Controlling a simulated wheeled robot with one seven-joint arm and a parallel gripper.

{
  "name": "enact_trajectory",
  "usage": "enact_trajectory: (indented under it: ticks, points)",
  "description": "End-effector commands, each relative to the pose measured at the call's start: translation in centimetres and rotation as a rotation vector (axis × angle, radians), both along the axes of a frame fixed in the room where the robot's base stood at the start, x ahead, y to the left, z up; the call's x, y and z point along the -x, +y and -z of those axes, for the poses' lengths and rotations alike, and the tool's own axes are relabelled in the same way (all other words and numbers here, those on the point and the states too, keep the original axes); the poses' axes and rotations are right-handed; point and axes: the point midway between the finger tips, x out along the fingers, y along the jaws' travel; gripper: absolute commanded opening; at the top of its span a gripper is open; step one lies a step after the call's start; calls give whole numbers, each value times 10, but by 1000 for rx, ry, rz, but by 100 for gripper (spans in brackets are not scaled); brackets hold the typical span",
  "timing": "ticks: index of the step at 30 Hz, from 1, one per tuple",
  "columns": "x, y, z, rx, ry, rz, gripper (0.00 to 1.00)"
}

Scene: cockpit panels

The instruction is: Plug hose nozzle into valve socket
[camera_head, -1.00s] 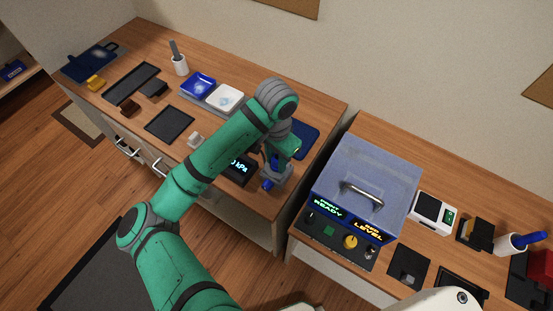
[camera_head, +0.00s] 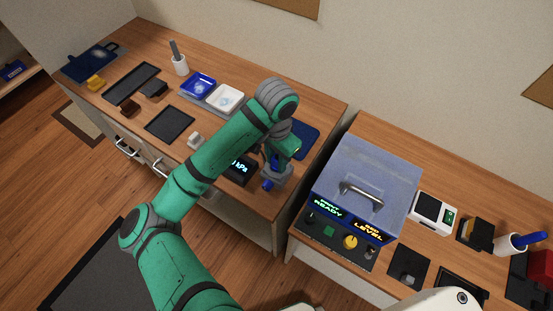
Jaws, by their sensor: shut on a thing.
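My gripper (camera_head: 274,179) is low over the right end of the left wooden desk, beside a dark box with a lit kPa display (camera_head: 240,168). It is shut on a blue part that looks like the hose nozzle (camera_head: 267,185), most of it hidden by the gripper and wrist. My green forearm covers much of the area behind. I cannot make out the valve socket or the hose clearly, or tell whether the nozzle touches the socket.
A dark blue mat (camera_head: 304,139) lies behind the wrist. A blue dish (camera_head: 198,85), a white dish (camera_head: 226,98) and a black tray (camera_head: 170,123) lie left of the arm. A lidded control box (camera_head: 365,180) stands on the right desk, across a narrow gap.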

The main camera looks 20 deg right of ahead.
Motion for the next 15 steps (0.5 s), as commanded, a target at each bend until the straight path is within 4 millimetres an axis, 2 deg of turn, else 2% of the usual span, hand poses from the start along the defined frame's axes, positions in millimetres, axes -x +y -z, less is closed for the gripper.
enact_trajectory:
  ticks: [15]
  points:
    - [0, 0, 7, 0, 0, 0, 4]
